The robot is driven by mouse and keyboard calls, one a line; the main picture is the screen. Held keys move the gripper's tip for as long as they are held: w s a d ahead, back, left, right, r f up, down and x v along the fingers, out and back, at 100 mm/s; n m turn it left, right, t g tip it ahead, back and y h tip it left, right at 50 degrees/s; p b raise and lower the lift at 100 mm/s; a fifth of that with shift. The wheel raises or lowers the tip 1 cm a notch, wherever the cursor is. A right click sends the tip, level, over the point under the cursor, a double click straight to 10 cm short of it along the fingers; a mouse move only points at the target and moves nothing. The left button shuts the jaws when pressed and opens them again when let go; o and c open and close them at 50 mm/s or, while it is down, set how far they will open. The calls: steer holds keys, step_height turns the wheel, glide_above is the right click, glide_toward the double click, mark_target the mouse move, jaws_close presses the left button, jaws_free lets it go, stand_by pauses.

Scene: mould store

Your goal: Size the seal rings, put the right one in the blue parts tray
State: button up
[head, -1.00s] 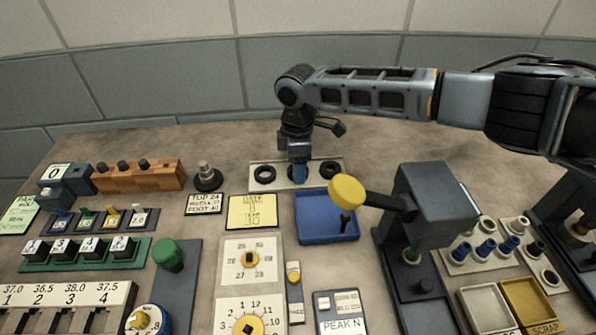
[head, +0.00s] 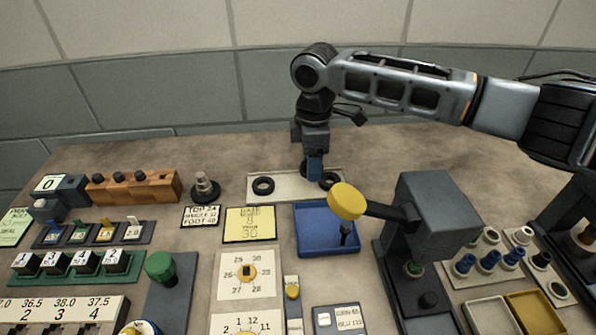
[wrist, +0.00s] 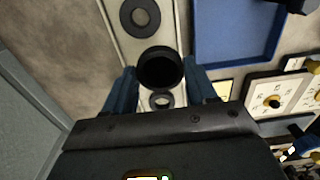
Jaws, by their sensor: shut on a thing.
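My gripper (head: 314,172) is above the pale ring tray (head: 290,192), behind the blue parts tray (head: 325,249). In the wrist view, my gripper (wrist: 160,85) is shut on a thick black seal ring (wrist: 161,52), held between the two blue fingers with its hole facing the camera. The held ring cannot be made out in the head view. Two other black rings stay on the pale tray: a left ring (head: 263,185) and a right ring (head: 329,181) close beside the fingers. The blue tray holds no ring that I can see.
A grey press-like unit (head: 435,210) with a yellow-knobbed lever (head: 347,201) stands right of the blue tray, its knob overhanging the tray's right side. A yellow note (head: 249,225) lies left. A cream tray (head: 487,315) and a yellow scrap tray (head: 535,311) lie front right.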

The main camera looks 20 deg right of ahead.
steer(key=s+d+r+p, duration=0.1)
steer(key=s+d+r, duration=0.4)
steer(key=r, duration=0.3)
steer(key=shift+s+p, duration=0.3)
steer(key=shift+s, duration=0.3)
steer(key=shift+d, duration=0.15)
